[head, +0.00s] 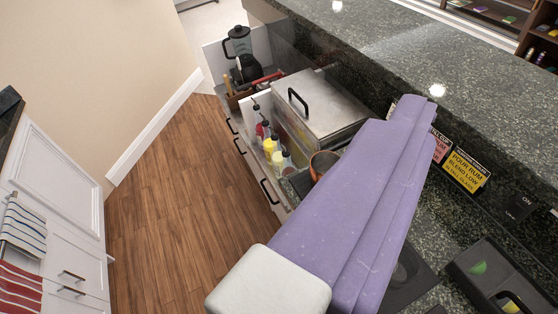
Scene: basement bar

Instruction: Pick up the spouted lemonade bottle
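Several spouted bottles stand in a row in a white bin along the counter's front edge, in the upper middle of the head view. One is a yellow bottle (268,146) with a dark spout. Nearer is a pale bottle with a yellow label (284,164). Behind them is a red bottle (260,131). Labels are too small to read, so I cannot tell which is lemonade. A long purple and off-white shape, seemingly my arm, crosses the lower middle and hides part of the counter. My gripper's fingers are not visible.
A steel-lidded box (322,101) with a black handle stands right of the bottles. A copper-coloured cup (323,164) is close by. A blender (240,44) stands farther back. The raised granite bar (400,45) runs along the right. The wooden floor (170,190) is clear.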

